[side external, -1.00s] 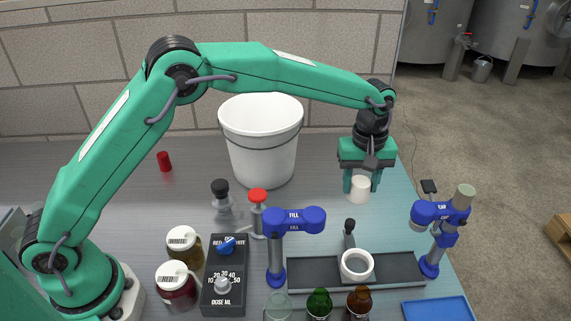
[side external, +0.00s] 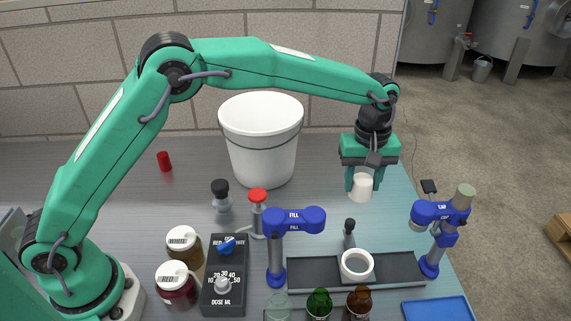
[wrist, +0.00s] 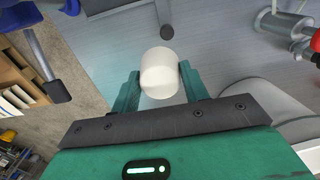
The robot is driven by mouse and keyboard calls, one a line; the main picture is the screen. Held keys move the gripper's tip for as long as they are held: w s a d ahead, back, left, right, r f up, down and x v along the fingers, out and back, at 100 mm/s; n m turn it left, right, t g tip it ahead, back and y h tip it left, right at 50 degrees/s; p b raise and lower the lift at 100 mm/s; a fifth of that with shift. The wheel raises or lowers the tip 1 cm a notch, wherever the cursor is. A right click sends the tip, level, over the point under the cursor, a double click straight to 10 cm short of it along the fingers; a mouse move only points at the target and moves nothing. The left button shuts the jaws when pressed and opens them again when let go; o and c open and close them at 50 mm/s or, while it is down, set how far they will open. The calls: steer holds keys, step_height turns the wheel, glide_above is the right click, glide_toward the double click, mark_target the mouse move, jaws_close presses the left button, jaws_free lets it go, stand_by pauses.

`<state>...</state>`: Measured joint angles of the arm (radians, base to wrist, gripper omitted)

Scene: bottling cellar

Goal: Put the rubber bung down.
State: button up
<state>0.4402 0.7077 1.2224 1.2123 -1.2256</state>
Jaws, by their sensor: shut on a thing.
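The rubber bung (side external: 361,188) is a cream-white, short, slightly tapered cylinder. My gripper (side external: 362,183) is shut on it and holds it above the right back part of the grey bench. In the wrist view the bung (wrist: 159,73) sits between the two green fingers of my gripper (wrist: 160,82), with one finger against each side. Its lower end is free in the air, and I cannot tell exactly how high it is.
A white bucket (side external: 262,143) stands left of my gripper. In front are a dark rail with a white ring (side external: 357,264), the blue FILL head (side external: 294,220), the blue CAP post (side external: 440,212) and several bottles. Bench below the bung looks clear.

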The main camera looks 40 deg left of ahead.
mark_target(365, 181)
steer(key=r, duration=0.4)
steer(key=shift+s+d+r, duration=0.2)
steer(key=shift+d+r, duration=0.1)
steer(key=s+d+m, duration=0.8)
steer(key=s+d, duration=0.2)
steer(key=s, duration=0.3)
steer(key=s+d+m, duration=0.8)
steer(key=s+d, duration=0.2)
steer(key=s, duration=0.3)
steer(key=w+a+f, duration=0.1)
steer(key=w+f, duration=0.7)
steer(key=w+a+f, duration=0.1)
steer(key=w+f, duration=0.3)
steer(key=shift+w+a+f, duration=0.1)
steer(key=shift+a, duration=0.25)
steer(key=shift+f, duration=0.1)
steer(key=shift+f, duration=1.9)
steer(key=shift+f, duration=0.15)
